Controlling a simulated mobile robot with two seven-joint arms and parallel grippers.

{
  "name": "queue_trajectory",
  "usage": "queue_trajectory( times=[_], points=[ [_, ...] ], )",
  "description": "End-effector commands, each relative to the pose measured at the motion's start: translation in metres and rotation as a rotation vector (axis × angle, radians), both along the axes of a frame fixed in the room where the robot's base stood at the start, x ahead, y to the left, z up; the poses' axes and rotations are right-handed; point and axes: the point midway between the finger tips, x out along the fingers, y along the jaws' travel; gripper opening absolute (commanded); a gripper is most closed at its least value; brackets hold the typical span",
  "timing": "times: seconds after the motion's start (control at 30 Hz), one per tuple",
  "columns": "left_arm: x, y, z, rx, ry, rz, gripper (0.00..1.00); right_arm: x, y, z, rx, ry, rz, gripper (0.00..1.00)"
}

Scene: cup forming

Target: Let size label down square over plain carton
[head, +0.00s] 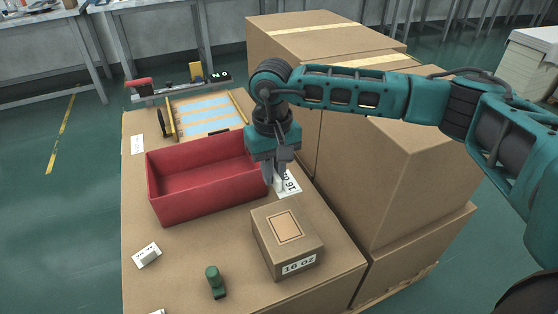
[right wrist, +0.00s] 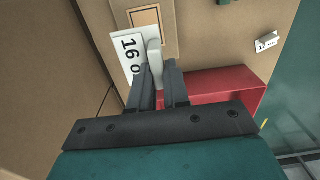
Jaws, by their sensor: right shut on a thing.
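The plain carton (head: 262,226) stands on the cardboard-coloured table, with a framed square on its top and a "16 OZ" label on its front. My right gripper (head: 274,182) points down behind the carton, beside the red bin. It is shut on the white grip of the size label (head: 289,186), a white card reading 16 oz. In the right wrist view the size label (right wrist: 127,58) hangs beside the fingers (right wrist: 160,82), with the carton's framed square (right wrist: 145,17) beyond it. The label's height above the table is hard to tell. My left gripper is not in view.
The red bin (head: 180,205) stands left of the gripper. A green stamp-like piece (head: 215,283) and a small white labelled block (head: 147,255) are on the front left. Large stacked boxes (head: 390,165) rise on the right. A tray with blue strips (head: 205,112) lies behind.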

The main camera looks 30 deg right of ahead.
Motion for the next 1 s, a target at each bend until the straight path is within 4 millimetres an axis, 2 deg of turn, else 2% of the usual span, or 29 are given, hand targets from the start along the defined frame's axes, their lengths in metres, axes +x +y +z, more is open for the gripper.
queue_trajectory(
  times=[0.1, 0.6, 1.0],
  points=[
    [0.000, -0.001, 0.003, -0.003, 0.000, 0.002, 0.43, 0.006, -0.003, -0.004, -0.002, -0.005, -0.002, 0.00],
    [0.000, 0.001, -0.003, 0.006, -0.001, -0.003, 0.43, 0.006, -0.003, -0.007, -0.004, -0.006, 0.005, 0.00],
    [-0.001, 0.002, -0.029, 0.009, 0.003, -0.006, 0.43, 0.005, -0.003, -0.038, -0.004, -0.004, 0.004, 0.00]
  ],
)
